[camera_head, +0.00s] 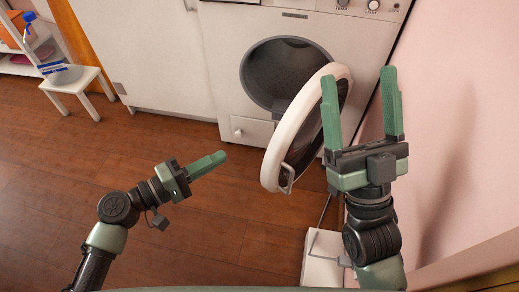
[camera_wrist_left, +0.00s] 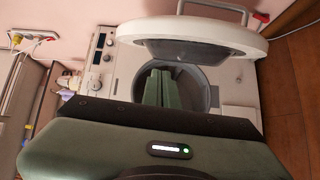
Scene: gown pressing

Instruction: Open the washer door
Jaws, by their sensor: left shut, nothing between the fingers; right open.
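The white washer (camera_head: 225,60) stands against the back, and its round door (camera_head: 285,130) is swung open toward the right. The dark drum opening (camera_head: 270,72) shows to the left of the door. The door's handle (camera_head: 288,180) is at its lower edge. My left gripper (camera_head: 222,158) is shut and empty, left of the door and apart from it. My right gripper (camera_head: 360,88) is open, its fingers pointing up, just right of the door; whether it touches the rim I cannot tell. In the left wrist view, the door (camera_wrist_left: 195,45) and drum (camera_wrist_left: 205,90) lie beyond my left fingers (camera_wrist_left: 158,85).
A small white stool (camera_head: 75,85) with a blue-capped bottle stands at the far left beside a shelf. A pink wall (camera_head: 465,140) closes the right side. A white box-like object (camera_head: 325,262) is on the floor near my right arm. The wooden floor (camera_head: 60,170) at left is clear.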

